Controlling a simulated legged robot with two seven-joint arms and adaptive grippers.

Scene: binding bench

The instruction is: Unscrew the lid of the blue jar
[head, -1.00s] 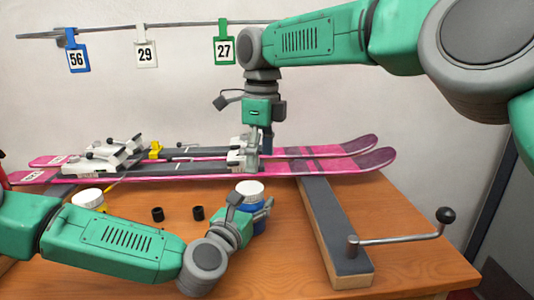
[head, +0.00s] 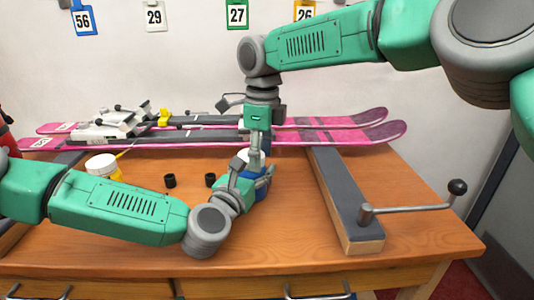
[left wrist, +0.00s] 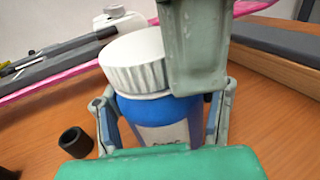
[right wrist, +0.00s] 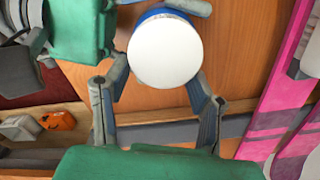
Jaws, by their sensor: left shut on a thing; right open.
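The blue jar (left wrist: 155,110) stands upright on the bench with its ribbed white lid (left wrist: 135,60) on. My left gripper (head: 254,181) is shut around the jar's blue body, with a finger on each side in the left wrist view. My right gripper (head: 256,160) points down at the lid and is open. In the right wrist view the round lid top (right wrist: 165,50) lies between and just beyond its fingers. One right finger hides part of the lid's right side in the left wrist view. I cannot tell whether it touches the lid.
Pink skis (head: 330,135) lie along the back of the bench. A dark-topped beam (head: 340,190) with a crank handle (head: 425,207) is to the right. Black cylinders (head: 170,181) and a yellow jar with a white lid (head: 103,165) stand left, near my left arm.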

